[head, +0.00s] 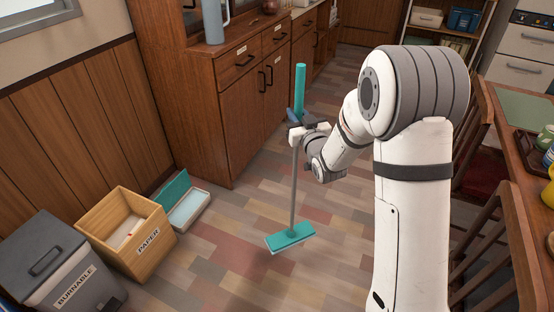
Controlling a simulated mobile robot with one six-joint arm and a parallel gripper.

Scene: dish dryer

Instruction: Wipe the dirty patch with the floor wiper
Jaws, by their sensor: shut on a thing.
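The floor wiper (289,237) has a flat teal head with a white underside edge, a thin grey pole and a teal grip at the top. My gripper (299,130) is shut on the wiper just below the teal grip. The wiper stands nearly upright, with its head low over the wood-patterned floor (232,222) in the middle of the view. I cannot tell whether the head touches the floor. I cannot make out a dirty patch; my arm hides part of the floor at the right.
A brown wooden cabinet (245,115) stands behind the wiper. At the left are a grey burnable bin (65,278), a wooden paper bin (148,255) and an open teal-lidded box (188,209). Chairs (507,215) and a table (522,112) are at the right. Floor around the wiper is clear.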

